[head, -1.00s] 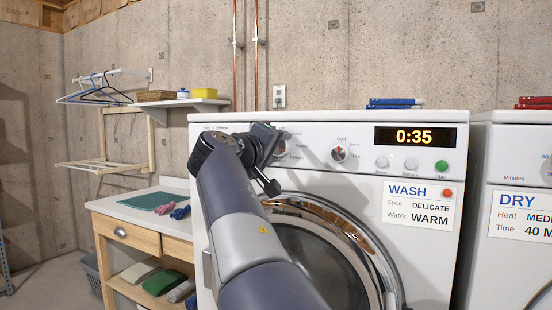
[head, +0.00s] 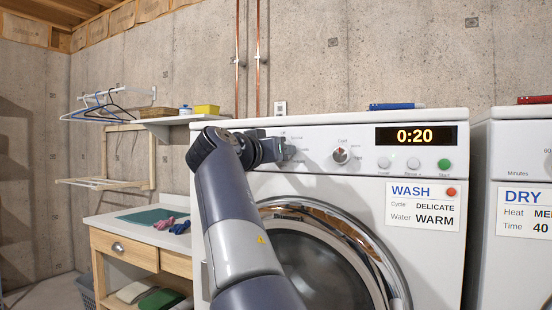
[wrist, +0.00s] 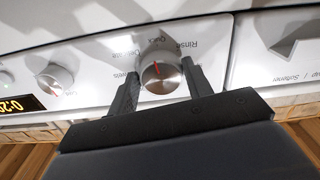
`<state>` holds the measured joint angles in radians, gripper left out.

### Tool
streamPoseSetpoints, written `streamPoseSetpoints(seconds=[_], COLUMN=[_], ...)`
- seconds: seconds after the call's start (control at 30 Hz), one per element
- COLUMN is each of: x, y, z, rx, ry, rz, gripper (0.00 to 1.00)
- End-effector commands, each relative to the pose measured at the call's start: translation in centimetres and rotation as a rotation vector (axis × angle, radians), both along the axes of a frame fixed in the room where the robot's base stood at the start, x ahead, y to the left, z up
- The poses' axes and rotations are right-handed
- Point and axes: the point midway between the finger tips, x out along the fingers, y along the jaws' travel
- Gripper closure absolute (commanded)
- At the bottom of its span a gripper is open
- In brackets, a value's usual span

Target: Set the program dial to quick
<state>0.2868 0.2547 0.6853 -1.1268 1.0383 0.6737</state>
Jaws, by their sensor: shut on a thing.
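The program dial (wrist: 161,73) is a round silver knob with a red pointer line, on the washer's white panel. In the wrist view its pointer aims up, toward the inverted label that reads like "Quick". "Rinse" is to the right of that label and "Delicate" seems to be to the left. My gripper (wrist: 158,82) is shut on the dial, one finger on each side. In the head view my gripper (head: 283,150) hides most of the dial. The washer's display (head: 415,136) reads 0:20.
A second knob (head: 341,155), several round buttons (head: 413,164) and a WASH card (head: 422,206) reading DELICATE and WARM are to the right. The round door (head: 310,260) is below. A dryer (head: 515,160) stands at the right.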

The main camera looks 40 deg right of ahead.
Motion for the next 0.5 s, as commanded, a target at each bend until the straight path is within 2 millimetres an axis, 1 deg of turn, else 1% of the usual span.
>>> streamPoseSetpoints(seconds=[0.03,0.2,0.5], x=[0.07,0.08,0.11], y=[-0.02,0.00,0.00], z=[-0.29,-0.22,-0.17], rx=[0.012,0.040,0.058], ry=[-0.020,-0.085,-0.131], rz=[0.000,0.000,-0.001], gripper=[0.75,0.75,0.75])
